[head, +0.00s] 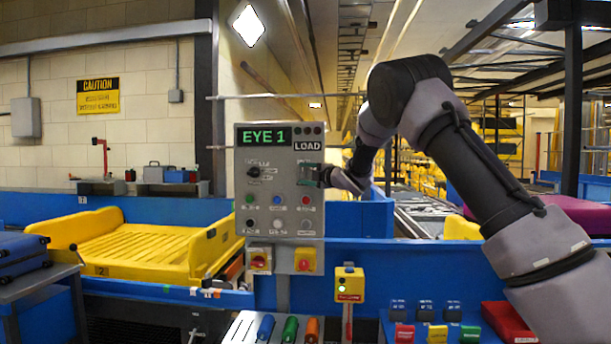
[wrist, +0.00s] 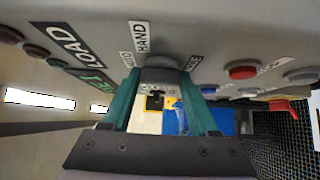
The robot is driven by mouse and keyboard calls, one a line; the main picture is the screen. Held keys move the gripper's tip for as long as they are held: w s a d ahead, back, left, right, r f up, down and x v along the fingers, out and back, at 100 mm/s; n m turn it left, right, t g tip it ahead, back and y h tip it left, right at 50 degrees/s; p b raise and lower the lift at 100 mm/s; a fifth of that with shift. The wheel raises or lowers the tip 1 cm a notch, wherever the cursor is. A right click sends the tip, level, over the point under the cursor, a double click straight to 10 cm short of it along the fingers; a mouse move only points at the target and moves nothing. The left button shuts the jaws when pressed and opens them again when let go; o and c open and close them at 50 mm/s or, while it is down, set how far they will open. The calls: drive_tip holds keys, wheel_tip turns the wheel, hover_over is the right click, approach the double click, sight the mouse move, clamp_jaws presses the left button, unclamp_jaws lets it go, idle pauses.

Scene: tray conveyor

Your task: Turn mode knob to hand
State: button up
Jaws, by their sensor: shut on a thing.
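The grey control panel (head: 280,218) stands upright with a green "EYE 1" display and a "LOAD" sign. My gripper (head: 312,173) reaches its upper right part from the right. In the wrist view my gripper (wrist: 161,78) has its two teal fingers shut on the mode knob (wrist: 163,62), one finger on each side. The HAND label (wrist: 142,38) and a smaller AUTO label (wrist: 126,60) are beside the knob, with the MODE label (wrist: 193,62) on its other side. The knob's pointer is hidden, so I cannot tell its setting. The fingers cover the knob in the head view.
Another black selector (head: 254,172) is on the panel's left, with coloured buttons below. A red button (wrist: 242,72) is near my right finger in the wrist view. A yellow tray (head: 130,268) lies on the conveyor at left.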

drive_tip(key=m+t, duration=0.4)
drive_tip(key=m, duration=0.1)
drive_tip(key=f+m+t+y, duration=0.1)
drive_tip(key=m, duration=0.1)
drive_tip(key=shift+w+t, duration=0.1)
drive_tip(key=shift+t, duration=0.3)
drive_tip(key=shift+a+m+t+h, duration=0.15)
drive_tip(key=shift+m+t+h, duration=0.65)
drive_tip(key=shift+m, duration=0.75)
drive_tip(key=shift+a+m+t+h, duration=0.1)
drive_tip(key=shift+m+t+h, duration=0.4)
drive_tip(key=shift+m+t, duration=0.85)
drive_tip(key=shift+m, duration=0.6)
drive_tip(key=o, duration=1.4)
